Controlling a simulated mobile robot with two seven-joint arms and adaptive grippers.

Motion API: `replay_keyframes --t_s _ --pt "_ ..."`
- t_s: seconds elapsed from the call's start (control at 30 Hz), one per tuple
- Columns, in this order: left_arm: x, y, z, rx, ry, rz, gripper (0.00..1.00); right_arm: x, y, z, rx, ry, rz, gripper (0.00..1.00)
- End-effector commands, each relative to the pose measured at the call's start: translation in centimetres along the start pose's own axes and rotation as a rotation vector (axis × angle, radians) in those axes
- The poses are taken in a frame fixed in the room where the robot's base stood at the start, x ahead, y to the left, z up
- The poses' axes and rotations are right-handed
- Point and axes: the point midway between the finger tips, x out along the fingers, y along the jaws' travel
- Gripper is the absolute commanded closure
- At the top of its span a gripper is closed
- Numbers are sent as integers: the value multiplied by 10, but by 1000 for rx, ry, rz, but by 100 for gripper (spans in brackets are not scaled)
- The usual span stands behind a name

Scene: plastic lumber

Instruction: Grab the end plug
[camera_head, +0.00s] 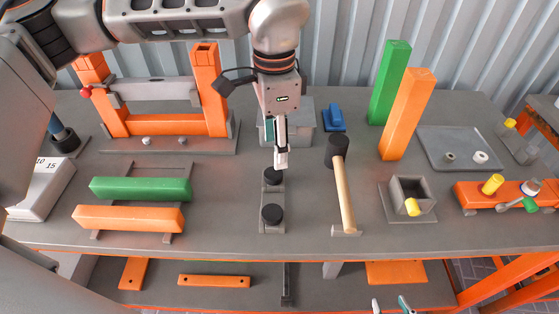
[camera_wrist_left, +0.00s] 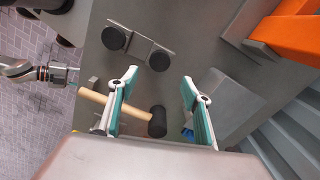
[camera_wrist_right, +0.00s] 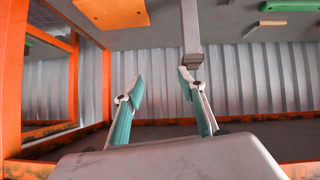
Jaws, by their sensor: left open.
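Two round black plugs stand on a grey plate (camera_head: 272,195), one far (camera_head: 272,175) and one near (camera_head: 272,213); they look like the end plugs. My left gripper (camera_head: 281,158) points down just above the far plug, partly in front of it. In the left wrist view, my left gripper (camera_wrist_left: 160,78) is open and empty, and one black plug (camera_wrist_left: 159,60) shows just past the gap between its fingertips; the other (camera_wrist_left: 114,38) is off to the left. My right gripper (camera_head: 390,304) is at the bottom edge of the head view; its wrist view (camera_wrist_right: 161,75) shows it open and empty.
A mallet (camera_head: 345,200) lies just right of the plate. Green (camera_head: 140,189) and orange (camera_head: 128,218) bars lie left. Tall green (camera_head: 390,82) and orange (camera_head: 406,115) posts stand right. A grey box (camera_head: 301,117) is behind. A lower shelf (camera_head: 210,298) shows beneath.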

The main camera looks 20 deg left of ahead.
Motion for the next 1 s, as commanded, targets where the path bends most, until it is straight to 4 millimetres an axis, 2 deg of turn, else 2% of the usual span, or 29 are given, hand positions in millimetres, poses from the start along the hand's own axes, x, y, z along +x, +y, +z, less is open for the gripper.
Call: replay_keyframes --t_s 0.27,0.6,0.9,1.0 --pt "29 0 0 1 -2 2 51 -6 -9 20 3 -35 -14 60" --pt "72 -1 0 1 -2 3 51 -4 -6 12 1 -20 -9 60" --pt "76 -1 -1 1 -1 2 51 -3 -3 8 0 -13 -4 60" --pt "76 -1 -1 1 -1 2 77 -3 -3 8 0 -13 -4 60"
